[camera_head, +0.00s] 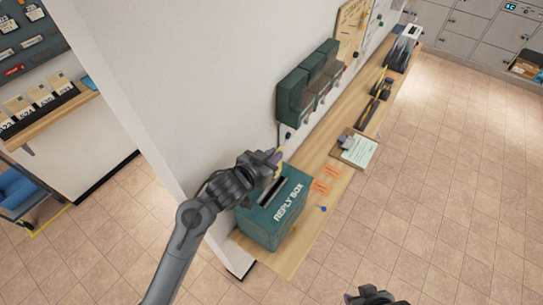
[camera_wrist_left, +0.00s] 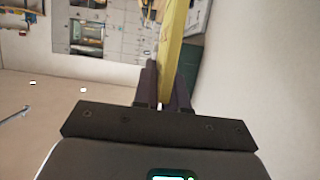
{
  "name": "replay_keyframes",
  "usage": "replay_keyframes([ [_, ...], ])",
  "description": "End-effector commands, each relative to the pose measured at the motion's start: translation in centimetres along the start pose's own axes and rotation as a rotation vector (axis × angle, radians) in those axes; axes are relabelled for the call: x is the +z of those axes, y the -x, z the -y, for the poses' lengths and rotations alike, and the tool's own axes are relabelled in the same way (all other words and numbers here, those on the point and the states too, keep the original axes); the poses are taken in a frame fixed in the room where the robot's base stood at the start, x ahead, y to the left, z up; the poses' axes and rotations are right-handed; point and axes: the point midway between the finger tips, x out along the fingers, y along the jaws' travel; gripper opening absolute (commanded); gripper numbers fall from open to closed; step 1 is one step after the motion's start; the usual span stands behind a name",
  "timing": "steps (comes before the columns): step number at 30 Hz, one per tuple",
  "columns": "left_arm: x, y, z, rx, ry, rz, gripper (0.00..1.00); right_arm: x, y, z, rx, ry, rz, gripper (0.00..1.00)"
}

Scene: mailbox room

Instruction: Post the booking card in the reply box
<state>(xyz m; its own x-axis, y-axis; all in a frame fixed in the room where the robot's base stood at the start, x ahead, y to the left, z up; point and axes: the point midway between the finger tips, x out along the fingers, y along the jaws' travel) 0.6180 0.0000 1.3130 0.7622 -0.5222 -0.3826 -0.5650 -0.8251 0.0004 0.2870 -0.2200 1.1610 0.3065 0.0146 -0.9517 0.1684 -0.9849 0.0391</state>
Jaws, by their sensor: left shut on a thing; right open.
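The green reply box (camera_head: 268,234) stands at the near end of a wooden shelf, with a dark slot (camera_head: 273,191) in its top. My left gripper (camera_head: 274,158) is just above the back of the box, near the wall. It is shut on a thin yellow card (camera_wrist_left: 173,45), seen almost edge-on between the fingers in the left wrist view. In the head view the arm hides most of the card, and its printing cannot be read. My right gripper (camera_head: 372,296) is open and empty at the bottom edge, over the floor.
Orange slips (camera_head: 323,180) and a blue item (camera_head: 323,209) lie on the shelf (camera_head: 300,238) beside the box. A clipboard (camera_head: 355,149) is further along. Green wall units (camera_head: 307,88) hang above the shelf. The tiled floor at right is clear.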

Motion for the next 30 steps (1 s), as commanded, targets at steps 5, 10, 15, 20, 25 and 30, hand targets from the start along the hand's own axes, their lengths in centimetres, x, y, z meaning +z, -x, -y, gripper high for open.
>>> replay_keyframes([
  [5, 0.8, -0.3, 0.0, 0.000, 0.000, -0.001, 0.00, 0.5, -1.0, 0.3, -0.006, -0.005, 0.004, 0.43],
  [10, 1.6, -0.7, 0.0, -0.001, 0.000, -0.002, 0.00, 0.8, -2.0, 0.4, -0.009, -0.008, 0.003, 0.43],
  [15, 2.5, -1.1, 0.0, -0.001, 0.000, -0.002, 0.00, 1.1, -3.1, 0.4, -0.009, -0.009, 0.002, 0.43],
  [20, 3.4, -1.4, 0.0, -0.001, 0.000, -0.002, 0.00, 1.3, -4.2, 0.5, -0.008, -0.008, 0.001, 0.43],
  [25, 4.3, -1.8, 0.0, -0.001, 0.000, 0.000, 0.00, 1.5, -4.7, 0.4, -0.006, -0.006, 0.001, 0.43],
  [30, 5.5, -2.2, 0.0, 0.000, -0.001, 0.001, 0.00, 1.7, -5.2, 0.3, -0.002, -0.001, 0.001, 0.43],
])
